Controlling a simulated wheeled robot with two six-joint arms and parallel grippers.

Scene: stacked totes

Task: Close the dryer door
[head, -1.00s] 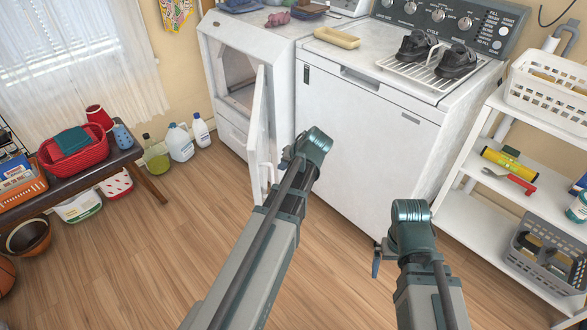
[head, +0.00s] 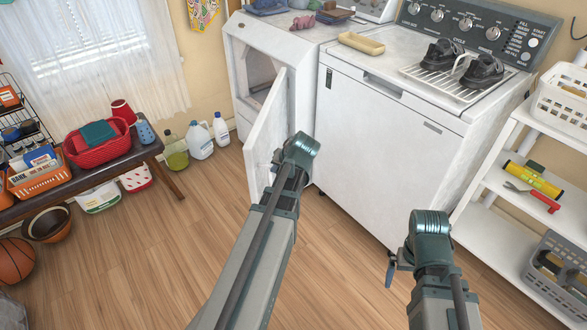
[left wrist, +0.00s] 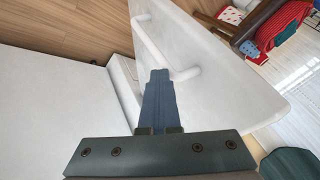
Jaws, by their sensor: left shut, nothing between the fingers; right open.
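The dryer (head: 243,45) is the white machine at the left of the pair in the head view. Its door (head: 268,130) stands ajar, jutting out from the front, with part of the opening showing at its left. The door (left wrist: 215,60) fills the upper middle of the left wrist view, with a white bar handle (left wrist: 160,45). My left gripper (head: 277,163) is shut and empty at the outer, right-hand face of the door; its fingers (left wrist: 158,98) overlap the handle's near end, contact unclear. My right gripper (head: 391,270) is open and empty, low before the washer.
The white washer (head: 390,130) stands right of the dryer, with shoes on a rack on top. A white shelf (head: 500,185) is at the right. Bottles (head: 199,140) stand on the floor left of the dryer, beside a low bench (head: 150,153).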

